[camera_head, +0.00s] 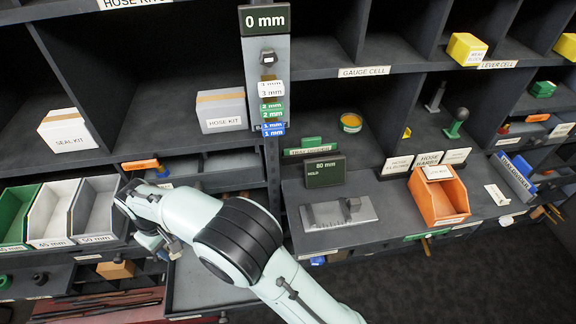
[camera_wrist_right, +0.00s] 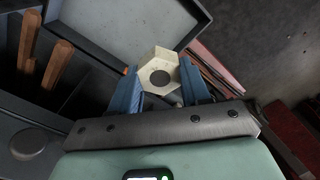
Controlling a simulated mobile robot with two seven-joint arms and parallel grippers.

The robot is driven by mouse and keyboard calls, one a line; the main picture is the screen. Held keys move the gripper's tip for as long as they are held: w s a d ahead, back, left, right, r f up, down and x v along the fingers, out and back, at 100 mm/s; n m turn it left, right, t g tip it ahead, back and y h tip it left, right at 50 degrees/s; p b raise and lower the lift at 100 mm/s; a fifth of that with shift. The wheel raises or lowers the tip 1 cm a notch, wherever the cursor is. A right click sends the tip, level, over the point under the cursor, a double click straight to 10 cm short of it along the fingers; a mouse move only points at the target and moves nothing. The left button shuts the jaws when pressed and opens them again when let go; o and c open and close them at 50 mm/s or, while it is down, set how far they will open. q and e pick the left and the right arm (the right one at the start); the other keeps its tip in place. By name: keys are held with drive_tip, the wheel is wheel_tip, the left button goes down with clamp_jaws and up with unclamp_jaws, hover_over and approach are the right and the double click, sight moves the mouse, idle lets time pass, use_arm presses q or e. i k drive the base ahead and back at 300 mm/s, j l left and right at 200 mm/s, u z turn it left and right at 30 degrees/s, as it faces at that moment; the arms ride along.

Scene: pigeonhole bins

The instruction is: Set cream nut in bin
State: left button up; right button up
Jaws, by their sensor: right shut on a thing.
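A cream hexagonal nut (camera_wrist_right: 148,66) with a dark round hole sits between the blue fingers of my right gripper (camera_wrist_right: 160,84) in the right wrist view. The fingers are shut on it. My left gripper is not in view.
An orange bin (camera_head: 440,198) and a gauge plate (camera_head: 338,214) stand on the shelf at right. A display (camera_head: 324,172) reads 80 mm. A hose kit box (camera_head: 221,110) and a seal kit box (camera_head: 68,131) sit in upper cells. A tray (camera_head: 195,293) lies below my wrist.

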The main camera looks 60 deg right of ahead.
sight(438, 209)
drive_tip(key=k, duration=0.7)
drive_tip(key=k+z, duration=0.25)
drive_tip(key=z, duration=0.15)
drive_tip(key=k+l+z, duration=0.2)
drive_tip(key=z, duration=0.15)
